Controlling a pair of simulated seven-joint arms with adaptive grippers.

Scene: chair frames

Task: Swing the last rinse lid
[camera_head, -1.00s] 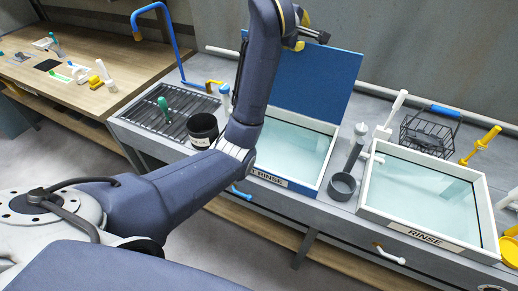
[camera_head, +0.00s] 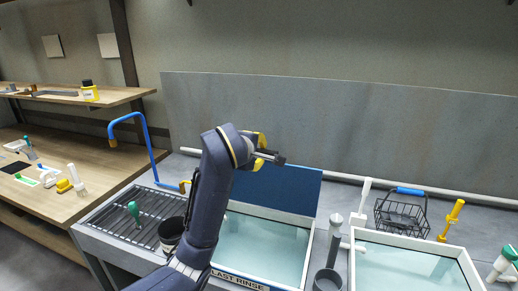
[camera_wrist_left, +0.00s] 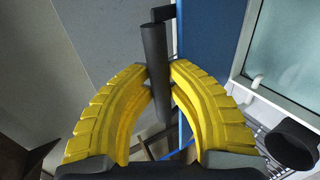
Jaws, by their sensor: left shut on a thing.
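The last rinse lid (camera_head: 285,190) is a flat blue panel raised open along the back of the basin labelled LAST RINSE (camera_head: 238,279). The basin holds pale water. My left gripper (camera_head: 262,152) is at the lid's upper left. In the left wrist view its yellow fingers (camera_wrist_left: 158,82) are shut on the dark round handle bar (camera_wrist_left: 154,50), with the lid's blue face (camera_wrist_left: 208,45) just beside it. My left arm hides the lid's left part and the basin's left side. My right gripper is not in view.
A second basin (camera_head: 405,268) stands to the right, with a wire basket (camera_head: 400,214) behind it. A grey cylinder tool (camera_head: 330,262) stands between the basins. A black cup (camera_head: 170,234) and a drain rack (camera_head: 140,220) lie left. A tall back panel (camera_head: 340,125) rises behind.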

